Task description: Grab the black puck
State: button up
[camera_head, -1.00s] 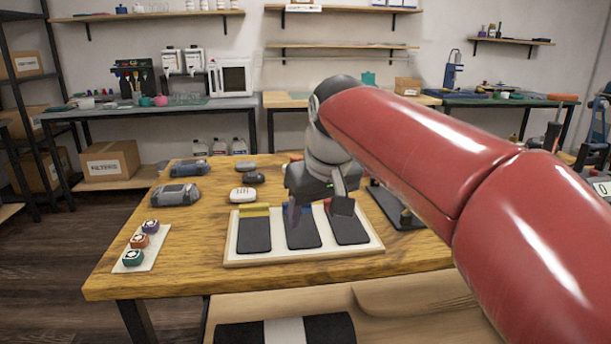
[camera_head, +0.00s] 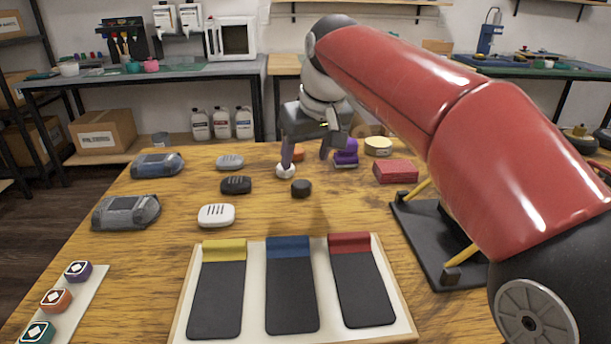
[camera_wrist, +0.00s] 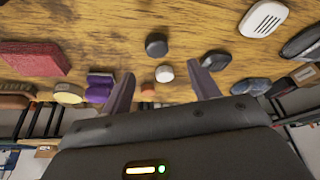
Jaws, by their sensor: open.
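The black puck (camera_head: 301,188) is a small dark round piece lying on the wooden table, in front of my gripper in the head view. It also shows in the wrist view (camera_wrist: 156,45), ahead of the fingertips and roughly between their lines. My gripper (camera_head: 305,160) hangs above the table with its fingers apart and nothing held. In the wrist view my gripper (camera_wrist: 160,88) spans the middle with a finger on each side. A white round piece (camera_wrist: 165,74) sits between the fingers there, and shows beside the left finger in the head view (camera_head: 285,171).
An orange piece (camera_head: 298,153), a purple piece (camera_head: 345,153), a cream disc (camera_head: 378,146) and a red block (camera_head: 396,171) lie nearby. Black, white and grey mouse-like devices lie left. A tray (camera_head: 253,285) with three dark pads is in front. A black stand (camera_head: 425,240) is at right.

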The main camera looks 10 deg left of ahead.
aim_at(301, 183)
jog(key=x, duration=0.3)
jog(key=b+x, duration=0.1)
jog(key=x, duration=0.3)
jog(key=shift+d+f, duration=0.15)
jog(key=shift+f, duration=0.15)
jog(key=c, duration=1.1)
jog(key=shift+o, duration=0.2)
notch_tip(301, 183, up, 20)
jog(key=p, duration=0.4)
